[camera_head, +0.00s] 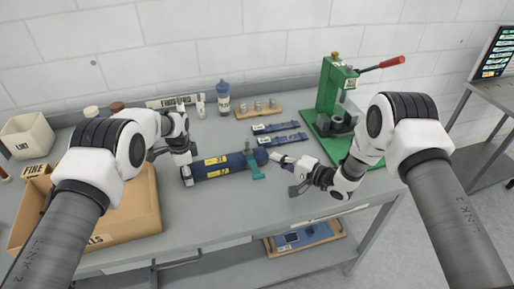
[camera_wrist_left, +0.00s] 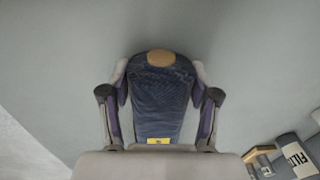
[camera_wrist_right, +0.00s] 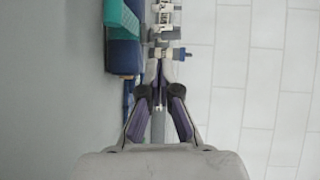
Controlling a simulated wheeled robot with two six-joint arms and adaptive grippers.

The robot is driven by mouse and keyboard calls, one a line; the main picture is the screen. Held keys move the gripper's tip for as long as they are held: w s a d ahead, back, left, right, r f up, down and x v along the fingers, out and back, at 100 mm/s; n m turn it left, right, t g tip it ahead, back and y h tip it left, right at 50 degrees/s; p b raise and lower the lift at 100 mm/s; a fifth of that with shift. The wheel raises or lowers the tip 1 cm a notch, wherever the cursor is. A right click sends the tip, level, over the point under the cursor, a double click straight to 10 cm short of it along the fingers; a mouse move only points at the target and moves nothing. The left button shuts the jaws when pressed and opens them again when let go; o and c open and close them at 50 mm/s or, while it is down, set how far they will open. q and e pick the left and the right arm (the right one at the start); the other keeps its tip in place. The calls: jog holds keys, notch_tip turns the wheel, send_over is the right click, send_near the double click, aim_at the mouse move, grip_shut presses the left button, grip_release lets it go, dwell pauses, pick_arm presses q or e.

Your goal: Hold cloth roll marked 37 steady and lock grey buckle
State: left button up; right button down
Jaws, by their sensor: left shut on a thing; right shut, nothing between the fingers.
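A dark blue cloth roll with yellow labels (camera_head: 222,163) lies on the grey bench; its number is too small to read. My left gripper (camera_head: 186,168) is shut on the roll's left end, with a finger on each side in the left wrist view (camera_wrist_left: 158,100). A teal strap or clip (camera_head: 256,171) crosses the roll near its right end, with a small greyish piece (camera_head: 248,149) above it; I cannot tell whether this is the grey buckle or its state. My right gripper (camera_head: 274,158) is shut and empty beside the roll's right end. Its fingertips meet in the right wrist view (camera_wrist_right: 162,76).
Two blue straps (camera_head: 277,133) lie behind the roll. A green press with a red handle (camera_head: 328,105) stands right. A cardboard box (camera_head: 140,212) is at left. The bench front is clear.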

aim_at(247, 143)
jog(key=x, duration=0.4)
jog(key=r+x, duration=0.1)
jog(key=x, duration=0.1)
jog(key=shift+w+a+f, duration=0.1)
jog(key=shift+w+a, duration=0.2)
jog(key=shift+a, duration=0.05)
jog(key=shift+w+a, duration=0.4)
jog(key=shift+w, duration=0.05)
